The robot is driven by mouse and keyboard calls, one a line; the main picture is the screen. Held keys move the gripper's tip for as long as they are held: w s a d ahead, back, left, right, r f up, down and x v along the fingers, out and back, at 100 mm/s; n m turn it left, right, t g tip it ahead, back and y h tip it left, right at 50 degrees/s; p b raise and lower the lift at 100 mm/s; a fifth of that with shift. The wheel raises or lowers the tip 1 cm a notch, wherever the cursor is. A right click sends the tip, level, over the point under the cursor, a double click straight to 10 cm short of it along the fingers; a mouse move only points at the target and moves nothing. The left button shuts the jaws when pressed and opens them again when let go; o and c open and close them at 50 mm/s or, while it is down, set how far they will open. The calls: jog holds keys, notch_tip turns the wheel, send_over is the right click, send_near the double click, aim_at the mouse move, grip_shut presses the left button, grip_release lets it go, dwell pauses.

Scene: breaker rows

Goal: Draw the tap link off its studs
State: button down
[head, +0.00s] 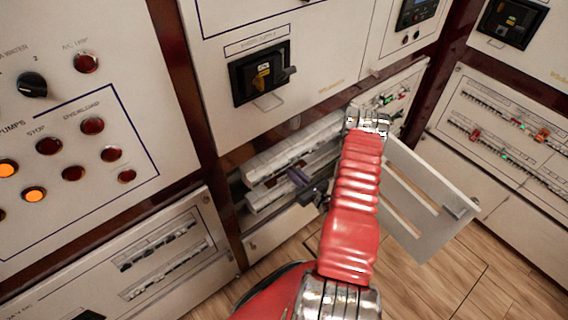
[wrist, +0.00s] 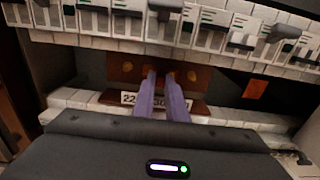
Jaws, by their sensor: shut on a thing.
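In the wrist view, the purple fingers of my gripper (wrist: 162,78) reach into a dark recess. They are shut on the tap link, which is mostly hidden; a small coppery piece shows between the fingertips. Behind them is a brown board (wrist: 116,72) with a brass-coloured stud (wrist: 127,67) to the left and another (wrist: 193,75) to the right. I cannot tell whether the link still touches any studs. A white number label below is partly covered by the fingers. In the head view, my gripper (head: 300,178) points into the open lower compartment.
A row of breakers (wrist: 210,32) runs just above the fingers, and a pale ledge (wrist: 75,98) lies below. An orange tag (wrist: 256,89) is to the right. In the head view, a slotted cover panel (head: 425,200) stands open right of my red arm.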

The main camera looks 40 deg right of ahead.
jog(key=shift+s, duration=0.35)
jog(key=shift+s, duration=0.35)
jog(key=shift+s, duration=0.35)
jog(key=shift+s+d, duration=0.1)
jog(key=shift+s, duration=0.25)
jog(key=shift+s, duration=0.35)
jog(key=shift+s, duration=0.2)
jog(key=shift+s, duration=0.1)
jog(key=s, duration=0.6)
jog(key=shift+s, duration=0.4)
dwell(0.4)
